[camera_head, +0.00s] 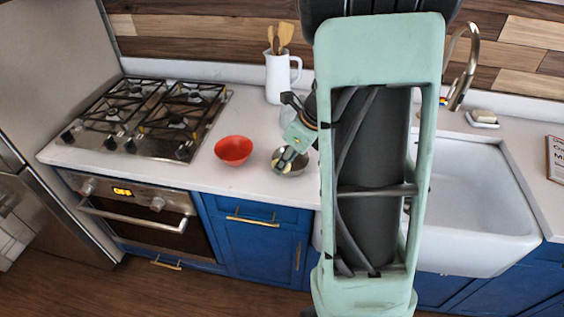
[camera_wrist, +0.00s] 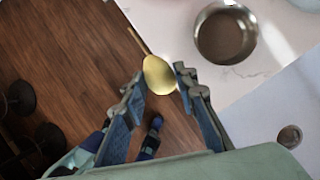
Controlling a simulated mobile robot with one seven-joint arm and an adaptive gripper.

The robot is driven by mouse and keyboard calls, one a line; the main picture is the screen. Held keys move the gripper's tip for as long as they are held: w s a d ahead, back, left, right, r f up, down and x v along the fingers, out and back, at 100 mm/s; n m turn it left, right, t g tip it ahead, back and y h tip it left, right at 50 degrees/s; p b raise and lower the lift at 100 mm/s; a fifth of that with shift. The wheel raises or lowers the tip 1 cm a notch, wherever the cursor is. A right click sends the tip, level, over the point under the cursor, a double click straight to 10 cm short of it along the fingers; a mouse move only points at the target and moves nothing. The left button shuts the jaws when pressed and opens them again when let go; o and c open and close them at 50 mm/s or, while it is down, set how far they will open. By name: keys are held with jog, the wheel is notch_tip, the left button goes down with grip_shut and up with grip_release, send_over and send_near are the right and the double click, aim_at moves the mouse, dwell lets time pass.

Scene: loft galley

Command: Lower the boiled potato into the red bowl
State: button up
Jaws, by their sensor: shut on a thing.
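The red bowl (camera_head: 233,149) stands upright on the white counter, right of the stove; its inside looks empty from here. My gripper (camera_head: 285,159) is to the right of the red bowl, near the counter's front edge. In the wrist view my gripper (camera_wrist: 161,82) is shut on the boiled potato (camera_wrist: 158,77), a smooth yellow oval between the fingertips. The wrist view shows floor beyond the potato. The red bowl is not in the wrist view.
A metal bowl (camera_head: 294,169) sits close to my gripper and also shows in the wrist view (camera_wrist: 224,33), with nothing seen inside. A white jug (camera_head: 279,80) with wooden utensils stands behind. The stove (camera_head: 150,115) is left, the sink (camera_head: 470,190) right.

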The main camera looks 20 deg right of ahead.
jog(key=shift+w+a+r, duration=0.1)
jog(key=shift+a+r, duration=0.05)
jog(key=w+a+f, duration=0.1)
jog(key=w+a, duration=0.3)
jog(key=w, duration=0.6)
jog(key=w+a+f, duration=0.2)
jog(key=w+a, duration=0.2)
jog(key=w, duration=0.6)
jog(key=shift+w, duration=0.3)
jog(key=shift+w+a+f, duration=0.1)
jog(key=shift+w+a, duration=0.1)
jog(key=shift+w, duration=0.05)
jog(key=shift+f, duration=0.15)
jog(key=b, duration=0.2)
send_over(235, 157)
jog(key=s, duration=0.1)
jog(key=shift+s+d+f, duration=0.1)
jog(key=shift+d+f, duration=0.1)
jog(key=shift+f, duration=0.85)
jog(key=shift+s+d+f, duration=0.1)
jog(key=shift+d+f, duration=0.1)
jog(key=shift+f, duration=0.85)
jog(key=shift+f+b, duration=1.55)
jog(key=shift+f, duration=0.95)
